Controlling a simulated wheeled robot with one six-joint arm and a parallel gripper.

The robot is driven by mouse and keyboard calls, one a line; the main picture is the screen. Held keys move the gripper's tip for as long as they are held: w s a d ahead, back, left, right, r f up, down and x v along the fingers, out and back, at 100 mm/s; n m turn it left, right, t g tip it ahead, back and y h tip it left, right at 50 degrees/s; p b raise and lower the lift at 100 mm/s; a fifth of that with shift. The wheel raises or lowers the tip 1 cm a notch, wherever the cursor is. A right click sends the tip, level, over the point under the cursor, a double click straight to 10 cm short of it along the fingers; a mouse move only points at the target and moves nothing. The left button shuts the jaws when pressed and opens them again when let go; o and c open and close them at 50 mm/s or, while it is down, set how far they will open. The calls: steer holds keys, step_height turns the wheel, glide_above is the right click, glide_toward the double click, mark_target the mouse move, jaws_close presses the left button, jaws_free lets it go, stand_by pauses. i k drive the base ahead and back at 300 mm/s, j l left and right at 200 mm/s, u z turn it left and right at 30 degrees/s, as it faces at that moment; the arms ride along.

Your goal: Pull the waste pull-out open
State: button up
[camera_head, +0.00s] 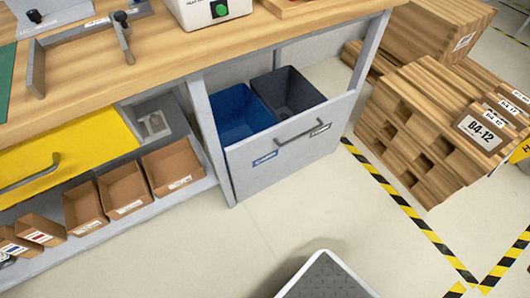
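The waste pull-out (288,158) is under the wooden workbench, in the middle of the head view. It has a low grey front panel with a dark bar handle (302,133) near its top edge. A blue bin (238,116) and a dark grey bin (287,93) stand side by side behind the panel, seen through the gap below the benchtop. The panel looks about flush with the grey bench legs, so the pull-out appears shut. My gripper is not in view, and nothing is seen touching the handle.
A yellow drawer (70,150) with a handle and several cardboard boxes (122,190) on a low shelf are to the left. Stacked wooden crates (425,125) stand right, behind black-yellow floor tape (410,213). The floor (255,240) before the pull-out is clear; my base shows at the bottom.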

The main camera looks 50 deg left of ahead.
mark_target(260, 150)
steer(key=u, duration=1.45)
